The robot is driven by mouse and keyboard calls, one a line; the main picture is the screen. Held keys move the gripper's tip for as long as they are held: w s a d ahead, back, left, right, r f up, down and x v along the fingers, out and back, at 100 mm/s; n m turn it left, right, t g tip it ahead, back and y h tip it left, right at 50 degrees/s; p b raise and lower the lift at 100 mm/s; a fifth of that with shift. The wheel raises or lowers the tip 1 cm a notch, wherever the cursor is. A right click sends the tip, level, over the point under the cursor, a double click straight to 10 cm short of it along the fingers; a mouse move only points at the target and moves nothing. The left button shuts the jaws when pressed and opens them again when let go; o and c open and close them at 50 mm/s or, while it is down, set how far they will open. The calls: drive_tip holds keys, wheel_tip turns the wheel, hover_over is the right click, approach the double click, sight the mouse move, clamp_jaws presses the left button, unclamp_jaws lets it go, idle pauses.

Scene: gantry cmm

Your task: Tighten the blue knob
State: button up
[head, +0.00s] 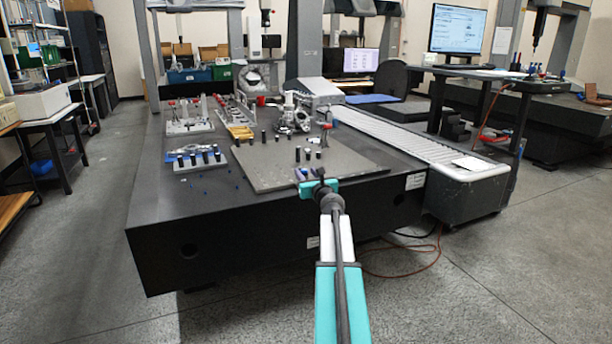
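My gripper (319,176) is at the end of my teal and white arm, over the front edge of the grey plate on the black granite table. Its dark fingers are small and seen from behind, so I cannot tell whether they are open or shut. A small blue part (302,173), possibly the blue knob, shows just left of the gripper at the plate's front edge. I cannot tell whether the gripper touches it. My gripper and arm hide part of the area there.
The grey plate (262,170) carries several black upright pins. Left of it are a fixture block with black knobs (200,161) and small loose blue pieces (205,192). Fixtures and a metal casting (292,117) stand farther back. A ribbed white cover (395,136) runs along the right.

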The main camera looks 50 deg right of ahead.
clamp_jaws()
